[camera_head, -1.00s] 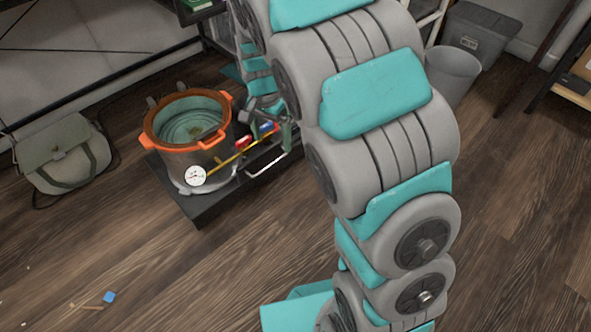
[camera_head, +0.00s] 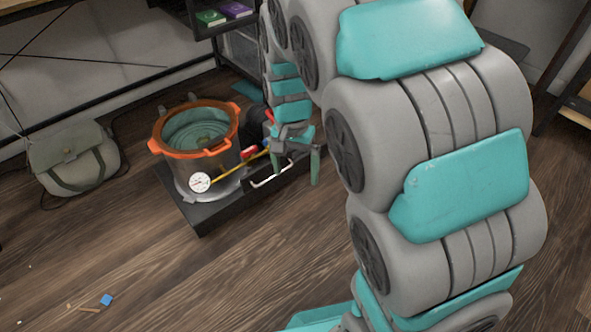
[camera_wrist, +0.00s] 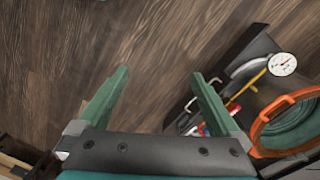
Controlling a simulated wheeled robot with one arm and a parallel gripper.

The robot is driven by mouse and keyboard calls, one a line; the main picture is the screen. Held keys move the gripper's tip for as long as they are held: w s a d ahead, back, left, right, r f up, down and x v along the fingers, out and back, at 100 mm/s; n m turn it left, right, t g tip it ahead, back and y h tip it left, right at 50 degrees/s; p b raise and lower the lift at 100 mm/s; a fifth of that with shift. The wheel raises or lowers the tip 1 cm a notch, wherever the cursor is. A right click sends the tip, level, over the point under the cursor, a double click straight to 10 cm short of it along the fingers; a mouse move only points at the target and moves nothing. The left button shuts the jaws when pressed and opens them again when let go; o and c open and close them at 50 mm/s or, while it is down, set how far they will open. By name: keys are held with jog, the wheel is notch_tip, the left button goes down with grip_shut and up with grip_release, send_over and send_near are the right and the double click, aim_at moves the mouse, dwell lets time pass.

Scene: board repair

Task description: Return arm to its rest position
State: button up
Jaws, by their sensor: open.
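My gripper (camera_head: 296,164) is at the end of my grey and teal arm, beside the right side of the pot in the head view. In the wrist view its two green fingers (camera_wrist: 160,76) are spread apart with only wood floor between them. The gripper is open and empty. My arm fills the right half of the head view and hides much of the floor behind it.
A metal pot (camera_head: 203,168) with an orange rim and a dial gauge (camera_head: 200,183) stands on a low black platform (camera_head: 212,217). A grey-green bag (camera_head: 75,158) lies at left. A small blue piece (camera_head: 106,300) is on the open floor. Shelves stand behind.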

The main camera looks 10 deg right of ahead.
jog(key=shift+r, duration=0.1)
dwell(0.3)
jog(key=s+d+r+n+p, duration=0.1)
jog(key=s+r, duration=0.3)
jog(key=s, duration=0.4)
jog(key=s+d+r+n+p, duration=0.2)
jog(key=s+r+n+p, duration=0.1)
jog(key=s, duration=0.6)
jog(key=s+d+r+n+g+p, duration=0.1)
jog(key=s+r+n+p, duration=0.1)
jog(key=s+r+p, duration=0.2)
jog(key=s+r, duration=0.2)
jog(key=s, duration=0.2)
jog(key=shift+s+d+n, duration=0.2)
jog(key=shift+d+n, duration=0.1)
jog(key=shift+d, duration=0.1)
